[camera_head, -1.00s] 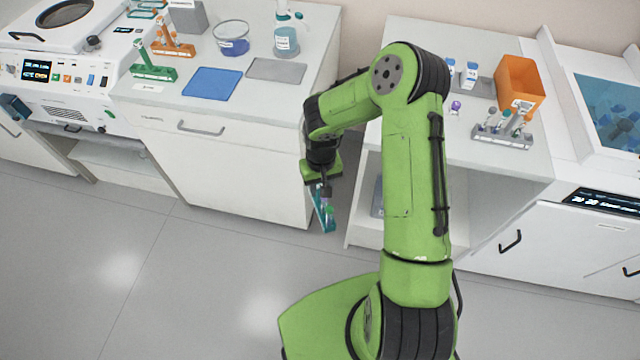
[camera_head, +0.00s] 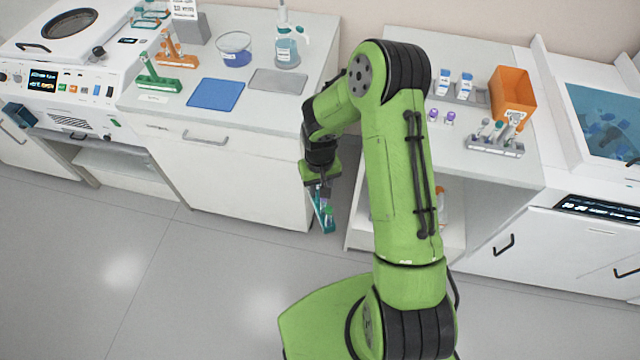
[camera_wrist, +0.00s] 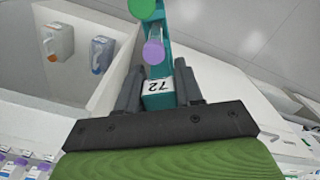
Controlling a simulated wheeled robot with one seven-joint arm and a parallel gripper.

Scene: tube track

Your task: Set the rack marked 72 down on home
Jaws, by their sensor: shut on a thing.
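The rack marked 72 (camera_wrist: 158,86) is teal and carries tubes with a green cap and a purple cap in the wrist view. My gripper (camera_wrist: 158,92) is shut on its labelled end. In the head view the rack (camera_head: 323,212) hangs steeply tilted below my gripper (camera_head: 322,188), above the floor by the gap between the two counters. No marking that reads home is legible. A blue mat (camera_head: 215,94) and a grey mat (camera_head: 278,82) lie bare on the left counter.
A green rack (camera_head: 160,84) and an orange rack (camera_head: 176,60) stand on the left counter, with a bowl (camera_head: 234,48) and a bottle (camera_head: 287,52) behind the mats. The right counter holds a grey rack with tubes (camera_head: 494,147) and an orange bin (camera_head: 513,95).

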